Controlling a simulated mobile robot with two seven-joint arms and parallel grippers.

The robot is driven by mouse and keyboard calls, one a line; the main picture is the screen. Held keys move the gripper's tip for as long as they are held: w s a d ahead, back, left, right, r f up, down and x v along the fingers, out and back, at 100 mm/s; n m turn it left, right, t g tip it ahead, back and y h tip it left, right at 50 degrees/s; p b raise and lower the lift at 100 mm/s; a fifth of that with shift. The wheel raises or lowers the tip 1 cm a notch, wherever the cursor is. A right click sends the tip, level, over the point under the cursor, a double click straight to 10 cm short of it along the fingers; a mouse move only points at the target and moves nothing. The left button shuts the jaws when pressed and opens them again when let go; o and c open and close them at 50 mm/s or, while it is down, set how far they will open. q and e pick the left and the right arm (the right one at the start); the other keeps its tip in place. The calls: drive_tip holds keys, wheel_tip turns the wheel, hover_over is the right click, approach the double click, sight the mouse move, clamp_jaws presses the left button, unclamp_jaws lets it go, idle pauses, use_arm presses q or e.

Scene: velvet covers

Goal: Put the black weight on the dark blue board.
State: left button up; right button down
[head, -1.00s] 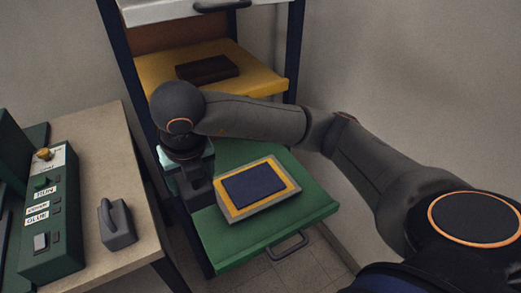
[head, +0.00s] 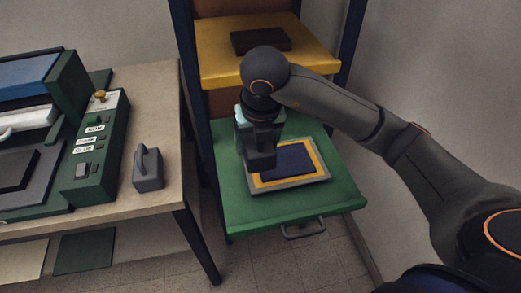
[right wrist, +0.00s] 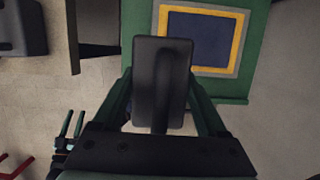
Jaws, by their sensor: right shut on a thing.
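The dark blue board (head: 293,163) lies in a yellow border inside a grey frame on the green pull-out shelf. It also shows in the right wrist view (right wrist: 198,38). My right gripper (head: 261,143) is shut on the black weight (head: 262,160). In the right wrist view, the weight (right wrist: 148,60) sits between the two green fingers with its handle towards the camera. In the head view the weight overlaps the left part of the frame and the board's left edge. Its height above the board is hard to tell. My left gripper is not in view.
A grey weight with a handle (head: 149,175) stands on the beige table, beside a green control box (head: 94,150). A dark brown block (head: 261,41) lies on the yellow shelf (head: 213,62) above. The green shelf (head: 240,207) is bare in front of the frame.

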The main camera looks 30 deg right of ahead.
drive_tip(key=w+d+f, duration=0.2)
drive_tip(key=d, duration=0.3)
hover_over(283, 158)
drive_tip(key=s+a, duration=0.1)
wheel_tip(283, 158, down, 5)
drive_tip(key=shift+s+a+r, duration=0.1)
drive_tip(key=shift+a+r, duration=0.05)
drive_tip(key=shift+r, duration=0.05)
drive_tip(key=shift+w+d+f, duration=0.2)
drive_tip(key=shift+d+f, duration=0.2)
drive_tip(key=shift+f, duration=0.15)
drive_tip(key=shift+s+x, duration=0.2)
drive_tip(key=shift+x, duration=0.7)
drive_tip(key=shift+s+x, duration=0.15)
drive_tip(key=shift+x, duration=0.7)
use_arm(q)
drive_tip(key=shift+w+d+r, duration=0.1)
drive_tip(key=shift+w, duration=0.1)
use_arm(e)
drive_tip(key=shift+d+f, duration=0.1)
drive_tip(key=shift+d, duration=0.05)
drive_tip(key=shift+f, duration=0.2)
drive_tip(key=shift+c, duration=1.4)
unclamp_jaws()
drive_tip(key=shift+s+f, duration=0.1)
drive_tip(key=shift+s, duration=0.05)
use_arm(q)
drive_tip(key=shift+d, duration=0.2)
use_arm(e)
drive_tip(key=shift+o, duration=1.4)
